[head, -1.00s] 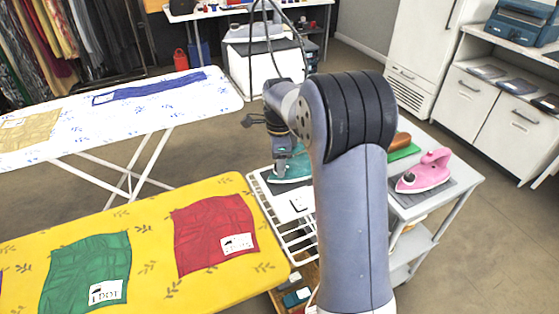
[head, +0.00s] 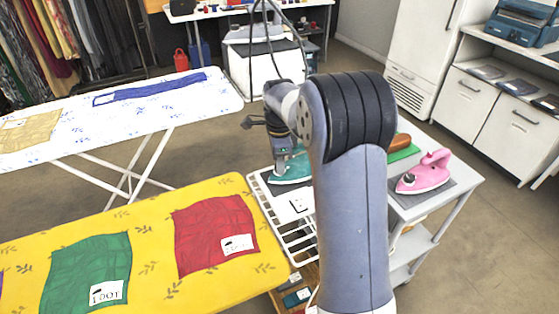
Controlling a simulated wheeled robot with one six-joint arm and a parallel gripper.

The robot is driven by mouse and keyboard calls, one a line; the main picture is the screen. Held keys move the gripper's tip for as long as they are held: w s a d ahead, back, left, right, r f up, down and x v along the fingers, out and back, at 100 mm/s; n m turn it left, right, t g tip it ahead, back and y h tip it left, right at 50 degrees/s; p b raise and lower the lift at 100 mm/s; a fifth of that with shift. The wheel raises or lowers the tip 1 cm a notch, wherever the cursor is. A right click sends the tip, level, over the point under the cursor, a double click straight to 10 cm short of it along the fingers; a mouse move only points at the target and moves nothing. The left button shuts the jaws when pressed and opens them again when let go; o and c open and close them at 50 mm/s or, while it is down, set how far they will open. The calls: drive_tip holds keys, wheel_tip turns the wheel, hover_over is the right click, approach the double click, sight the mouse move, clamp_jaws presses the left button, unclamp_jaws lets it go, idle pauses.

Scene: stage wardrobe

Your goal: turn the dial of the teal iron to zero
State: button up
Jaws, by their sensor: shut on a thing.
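The teal iron (head: 290,173) sits on the small table just left of my arm, its right part hidden behind the arm. My gripper (head: 281,160) points down at the top of the iron and touches it where its dial would be. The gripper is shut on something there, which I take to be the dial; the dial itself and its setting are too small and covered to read.
A pink iron (head: 424,175) stands on a grey mat to the right. A yellow ironing board (head: 150,222) with red and green cloths is at the front left. A white-topped ironing board (head: 190,112) stands behind it. A white wire rack (head: 291,226) adjoins the table.

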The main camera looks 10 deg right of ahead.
drive_tip(key=n+p, duration=0.2)
drive_tip(key=n, duration=0.3)
drive_tip(key=shift+r+p, duration=0.1)
drive_tip(key=shift+p, duration=0.25)
drive_tip(key=n+p, duration=0.1)
drive_tip(key=n, duration=0.5)
drive_tip(key=shift+p, duration=0.35)
drive_tip(key=shift+n, duration=0.3)
drive_tip(key=o, duration=1)
wheel_tip(320, 180, up, 11)
drive_tip(key=shift+f, duration=0.2)
